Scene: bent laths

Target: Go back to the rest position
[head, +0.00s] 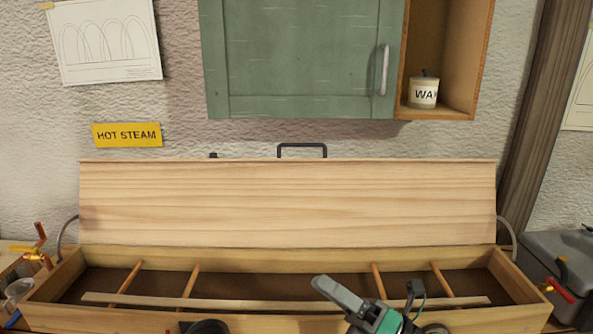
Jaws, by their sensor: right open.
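My right gripper (338,294) comes up from the bottom edge, right of centre, with pale grey fingers and a green body. It is open, and I see nothing in it. It is in front of the long wooden steam box (290,323) and covers part of it. The box's lid (290,205) stands open, tilted up at the back. A pale lath (245,303) lies lengthwise inside, near the front wall, across several wooden crosspieces (190,283). The gripper hides part of the lath. My left gripper is not in view.
A green cabinet (290,60) hangs above, with a wax pot (423,92) on its open shelf. Orange-handled clamps (38,248) are at the left; a red-handled tool (560,289) and a grey container (555,255) are at the right.

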